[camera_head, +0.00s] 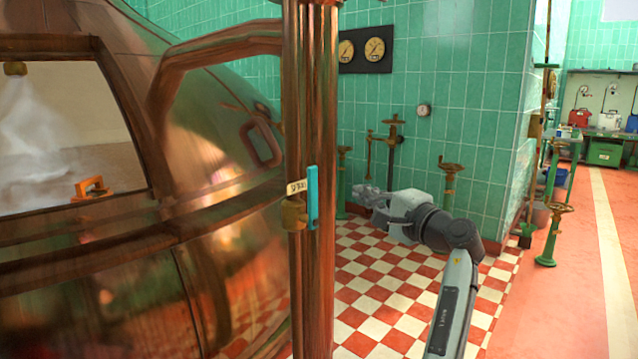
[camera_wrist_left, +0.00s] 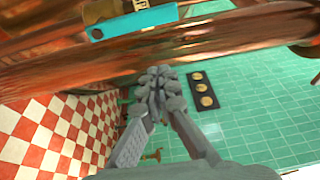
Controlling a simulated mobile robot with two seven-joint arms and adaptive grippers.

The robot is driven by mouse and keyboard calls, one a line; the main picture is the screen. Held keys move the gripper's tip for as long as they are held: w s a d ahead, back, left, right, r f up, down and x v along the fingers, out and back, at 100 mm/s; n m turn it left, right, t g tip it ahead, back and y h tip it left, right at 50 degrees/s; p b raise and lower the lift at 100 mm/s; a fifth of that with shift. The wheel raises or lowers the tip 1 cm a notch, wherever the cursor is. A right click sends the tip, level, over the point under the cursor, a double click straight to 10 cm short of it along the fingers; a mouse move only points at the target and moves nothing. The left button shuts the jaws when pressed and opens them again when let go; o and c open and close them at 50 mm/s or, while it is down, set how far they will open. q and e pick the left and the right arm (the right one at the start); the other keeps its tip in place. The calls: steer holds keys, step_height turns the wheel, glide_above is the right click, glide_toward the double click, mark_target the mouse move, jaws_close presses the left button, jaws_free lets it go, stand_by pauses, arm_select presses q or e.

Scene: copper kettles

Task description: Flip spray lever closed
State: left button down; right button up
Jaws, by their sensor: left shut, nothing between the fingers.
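The spray lever is a flat teal handle (camera_head: 312,197) that stands upright along a vertical copper pipe (camera_head: 314,90), on a brass valve body (camera_head: 294,214). A small cream tag (camera_head: 298,187) with dark letters sits beside it. In the left wrist view the teal lever (camera_wrist_left: 135,22) lies across the top, in front of the copper pipe (camera_wrist_left: 215,45). My left gripper (camera_head: 362,194) is right of the lever and pipe, apart from the lever. In the left wrist view its fingertips (camera_wrist_left: 158,78) are together and empty. My right gripper is not seen.
A big copper kettle (camera_head: 225,225) fills the left, with a window showing white spray from a nozzle (camera_head: 15,68). Green valve stands (camera_head: 450,180) and gauges (camera_head: 361,49) are at the tiled wall behind. The checkered floor (camera_head: 375,285) right of the pipe looks open.

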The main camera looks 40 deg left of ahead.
mark_target(313, 199)
arm_select(q)
steer(key=shift+w+d+f, duration=0.1)
steer(key=shift+w+d, duration=0.05)
steer(key=shift+w, duration=0.1)
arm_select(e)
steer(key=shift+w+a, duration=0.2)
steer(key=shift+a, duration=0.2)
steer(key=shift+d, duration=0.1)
